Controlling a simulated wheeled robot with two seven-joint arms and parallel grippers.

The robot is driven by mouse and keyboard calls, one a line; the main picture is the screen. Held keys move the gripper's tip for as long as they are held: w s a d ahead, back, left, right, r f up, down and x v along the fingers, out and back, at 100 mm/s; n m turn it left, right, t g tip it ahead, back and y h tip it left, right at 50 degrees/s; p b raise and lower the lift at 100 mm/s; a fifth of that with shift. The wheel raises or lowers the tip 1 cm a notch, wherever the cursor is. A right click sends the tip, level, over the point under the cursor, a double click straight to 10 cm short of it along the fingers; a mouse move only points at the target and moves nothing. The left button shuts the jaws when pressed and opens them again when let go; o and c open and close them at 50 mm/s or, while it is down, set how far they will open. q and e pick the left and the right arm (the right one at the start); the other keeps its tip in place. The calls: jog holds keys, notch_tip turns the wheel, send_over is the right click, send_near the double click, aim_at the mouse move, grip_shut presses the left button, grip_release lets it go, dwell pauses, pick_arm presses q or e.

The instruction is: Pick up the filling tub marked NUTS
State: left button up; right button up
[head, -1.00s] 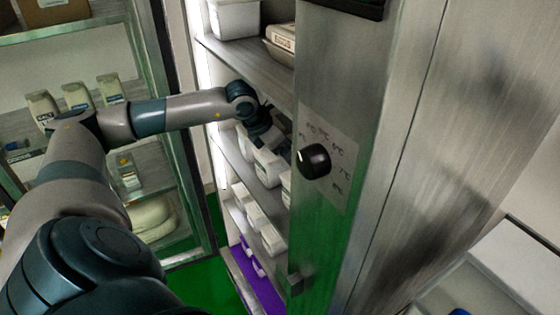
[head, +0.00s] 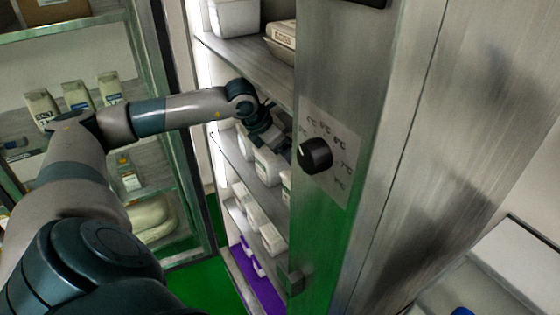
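My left arm comes in from the left, and its gripper (head: 272,138) is inside the tall steel cabinet, over the upper middle shelf. Several white tubs stand on that shelf, and one tub (head: 268,168) is just below and beside the gripper. I cannot read a NUTS mark on any tub. The fingers are small and dark and partly hidden against the tubs and the cabinet's front, so whether they are open or shut is unclear. My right gripper is not in view.
The steel cabinet front with a black dial (head: 315,155) blocks the right side of the shelves.

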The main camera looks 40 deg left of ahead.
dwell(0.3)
pick_arm(q)
jog(key=c, duration=1.9)
jog(key=shift+r, duration=0.15)
